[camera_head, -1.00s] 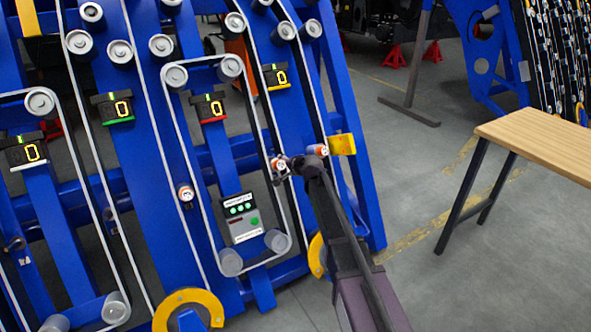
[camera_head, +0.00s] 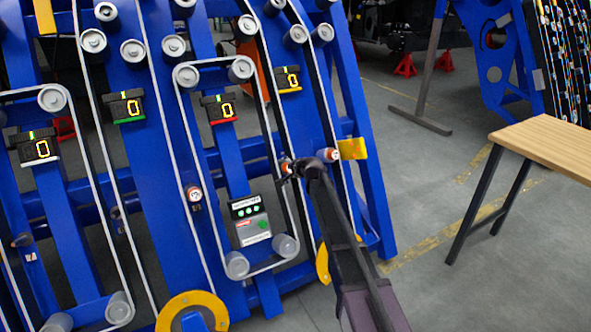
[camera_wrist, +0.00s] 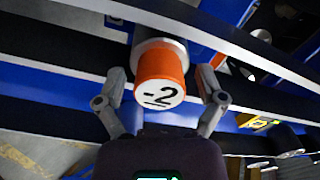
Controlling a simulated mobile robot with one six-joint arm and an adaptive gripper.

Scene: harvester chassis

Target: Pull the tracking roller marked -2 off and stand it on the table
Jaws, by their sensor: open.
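The tracking roller marked -2 (camera_wrist: 160,70) is an orange cylinder with a white end face in the wrist view. It sits on a grey mount on the blue chassis, beside a belt. My gripper (camera_wrist: 161,88) is open, with one finger on each side of the roller and gaps between. In the head view my gripper (camera_head: 298,168) is at the chassis and largely hides this spot. The table (camera_head: 555,145) has a light wooden top and dark legs, and stands at the right.
Another orange-and-white roller (camera_head: 194,193) sits to the left on the blue chassis (camera_head: 330,110). Belts run over several grey rollers. A yellow block (camera_head: 352,148) juts out right of my gripper. Grey floor (camera_head: 420,190) lies open between chassis and table.

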